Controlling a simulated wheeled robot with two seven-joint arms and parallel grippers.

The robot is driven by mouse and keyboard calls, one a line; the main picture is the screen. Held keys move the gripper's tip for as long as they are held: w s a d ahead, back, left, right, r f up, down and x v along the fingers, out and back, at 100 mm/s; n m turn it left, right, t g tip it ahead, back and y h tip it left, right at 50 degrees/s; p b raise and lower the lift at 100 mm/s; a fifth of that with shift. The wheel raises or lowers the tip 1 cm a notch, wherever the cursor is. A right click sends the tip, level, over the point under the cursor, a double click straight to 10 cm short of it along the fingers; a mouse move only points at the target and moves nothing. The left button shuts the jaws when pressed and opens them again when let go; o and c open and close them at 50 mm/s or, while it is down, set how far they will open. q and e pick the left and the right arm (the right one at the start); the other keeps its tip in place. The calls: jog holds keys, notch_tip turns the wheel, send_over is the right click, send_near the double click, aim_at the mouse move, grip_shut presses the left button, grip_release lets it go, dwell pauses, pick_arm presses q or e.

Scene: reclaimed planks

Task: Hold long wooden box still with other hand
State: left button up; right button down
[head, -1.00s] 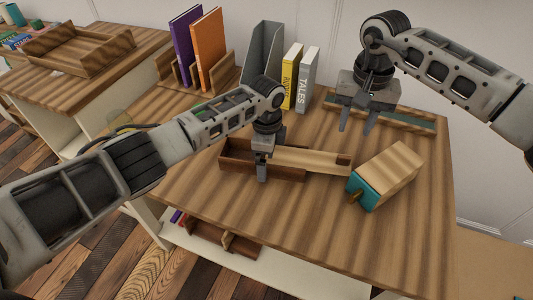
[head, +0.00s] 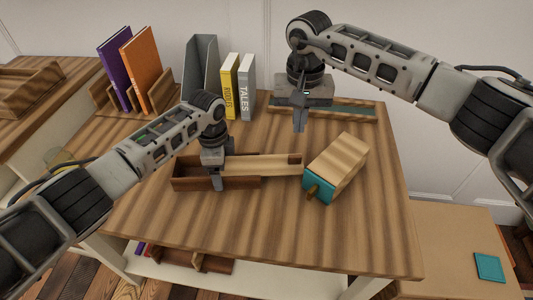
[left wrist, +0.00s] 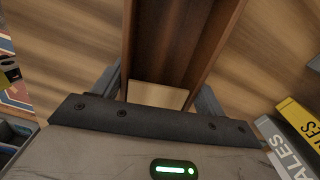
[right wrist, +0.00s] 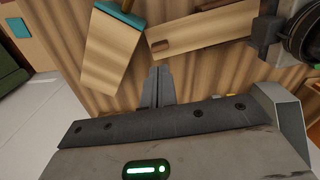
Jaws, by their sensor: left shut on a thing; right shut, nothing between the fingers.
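The long wooden box (head: 184,172) is dark brown and lies on the plank table, with a pale wooden lid (head: 268,164) reaching out of its right end. My left gripper (head: 217,176) is shut across the box's sides, near its middle. The left wrist view shows the box (left wrist: 187,35) between the fingers (left wrist: 160,98). My right gripper (head: 299,126) is shut and empty, above the table behind the lid's right end. In the right wrist view the shut fingertips (right wrist: 158,72) are apart from the lid (right wrist: 205,32).
A pale wooden block with a teal end (head: 337,166) lies just right of the lid. A shallow tray (head: 350,112) is at the back right. Books (head: 229,85) and a grey file holder (head: 200,72) stand at the back. The table's front is clear.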

jog(key=d+m+y, duration=0.4)
jog(key=d+m, duration=0.4)
jog(key=m, duration=0.9)
jog(key=x, duration=1)
jog(key=shift+s+a+r, duration=0.1)
jog(key=shift+a+r, duration=0.05)
jog(key=shift+a, duration=0.1)
send_over(255, 166)
jog(key=d, duration=0.2)
jog(key=shift+d, duration=0.2)
pick_arm(q)
jog(key=shift+d, duration=0.15)
pick_arm(e)
jog(key=shift+a, duration=0.2)
